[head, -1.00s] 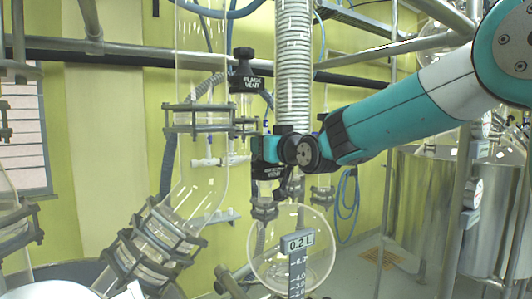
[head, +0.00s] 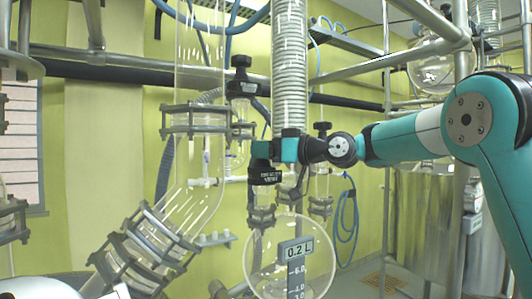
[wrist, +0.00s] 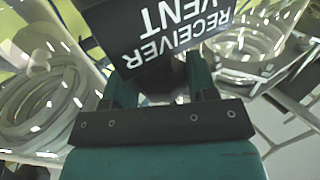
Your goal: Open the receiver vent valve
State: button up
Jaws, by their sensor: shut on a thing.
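The receiver vent valve (head: 265,178) is a black block with white lettering, on the glass neck above the round receiver flask (head: 290,262). In the wrist view its label (wrist: 168,28) reads "RECEIVER VENT" upside down. My gripper (head: 262,152) is at the top of the valve. In the wrist view its two fingers (wrist: 160,82) are shut on the dark valve handle just behind the label. The fingers hide most of the handle, so I cannot tell its exact turn.
The flask vent valve (head: 241,84) sits above and left. A ribbed glass column (head: 289,65) rises right behind my gripper. Metal pipes (head: 350,68) cross behind. Clamped glassware (head: 145,245) fills the lower left.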

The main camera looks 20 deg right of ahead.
dwell(0.3)
jog(key=o, duration=0.9)
